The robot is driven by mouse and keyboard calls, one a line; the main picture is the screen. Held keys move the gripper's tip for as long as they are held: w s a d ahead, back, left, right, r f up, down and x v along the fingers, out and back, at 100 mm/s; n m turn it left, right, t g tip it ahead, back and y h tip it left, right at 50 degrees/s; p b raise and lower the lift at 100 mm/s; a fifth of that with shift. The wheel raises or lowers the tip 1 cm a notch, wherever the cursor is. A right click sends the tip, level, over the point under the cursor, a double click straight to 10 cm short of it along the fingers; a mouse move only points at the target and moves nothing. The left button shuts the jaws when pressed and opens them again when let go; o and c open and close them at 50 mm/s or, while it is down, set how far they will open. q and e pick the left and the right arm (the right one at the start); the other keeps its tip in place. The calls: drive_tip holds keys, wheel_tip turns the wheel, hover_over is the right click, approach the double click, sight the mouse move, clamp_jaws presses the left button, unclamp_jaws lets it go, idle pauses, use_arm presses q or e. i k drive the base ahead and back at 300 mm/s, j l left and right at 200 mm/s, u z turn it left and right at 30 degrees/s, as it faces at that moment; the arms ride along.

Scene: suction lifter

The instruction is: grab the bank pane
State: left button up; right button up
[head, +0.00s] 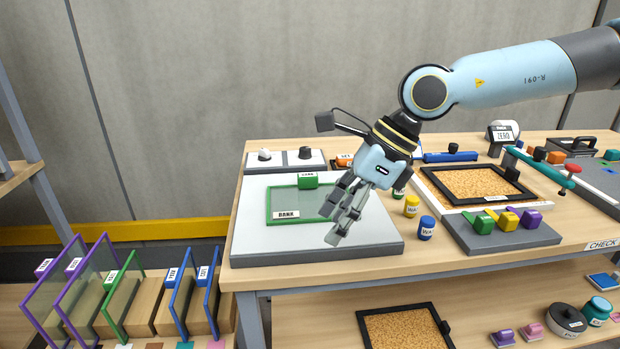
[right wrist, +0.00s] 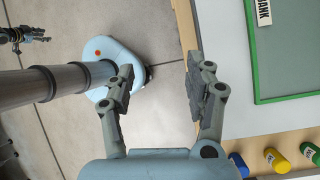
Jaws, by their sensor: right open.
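The bank pane (head: 298,200) is a clear pane in a green frame with a white label reading BANK. It lies flat on a grey-and-white board (head: 255,240) at the table's left. A green labelled block (head: 307,180) sits at its far edge. My right gripper (head: 343,224) is open and empty, hiding the pane's right part in the head view. In the right wrist view the open fingers (right wrist: 160,88) have floor and my base behind them, and the pane (right wrist: 290,60) is right of them, apart. A dark gripper, seemingly my left (right wrist: 28,36), shows small at that view's top left; its jaws are unclear.
Yellow (head: 412,206) and blue (head: 427,228) pots stand right of the board. A cork tray (head: 430,185) and a grey block of coloured stamps (head: 500,232) lie farther right. Several framed panes (head: 120,300) stand in a rack at lower left. The board's front strip is clear.

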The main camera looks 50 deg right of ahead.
sight(300, 203)
drive_tip(key=i+l, duration=0.2)
drive_tip(key=l, duration=0.15)
drive_tip(key=i+l, duration=0.45)
drive_tip(key=l, duration=0.25)
